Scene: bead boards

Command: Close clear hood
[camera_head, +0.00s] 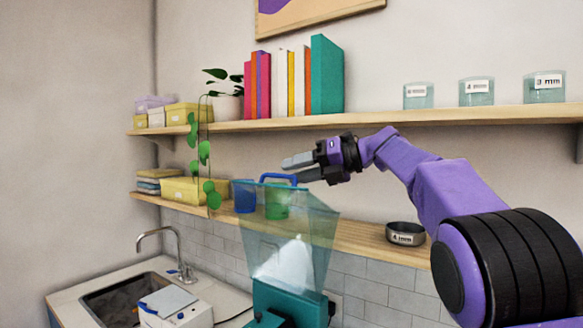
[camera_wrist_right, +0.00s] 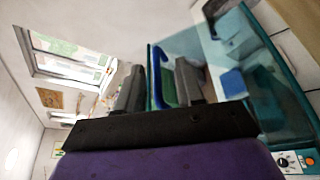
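The clear hood (camera_head: 315,225) is a see-through teal cover above a teal machine (camera_head: 275,302); it looks raised and tilted, flaring upward. A blue handle (camera_head: 278,177) sits at its top edge. My right gripper (camera_head: 291,169) is open, with its two grey fingers apart beside the handle's right end. In the right wrist view the blue handle (camera_wrist_right: 157,80) shows between the spread fingers (camera_wrist_right: 160,90); I cannot tell whether either finger touches it. A pale heap shows through the hood. My left gripper is out of view.
A lower shelf (camera_head: 365,243) behind the hood holds a blue cup (camera_head: 244,196) and a dark bowl (camera_head: 405,233). An upper shelf (camera_head: 420,117) carries books and jars. A sink (camera_head: 125,297) and a white box (camera_head: 177,308) are at lower left.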

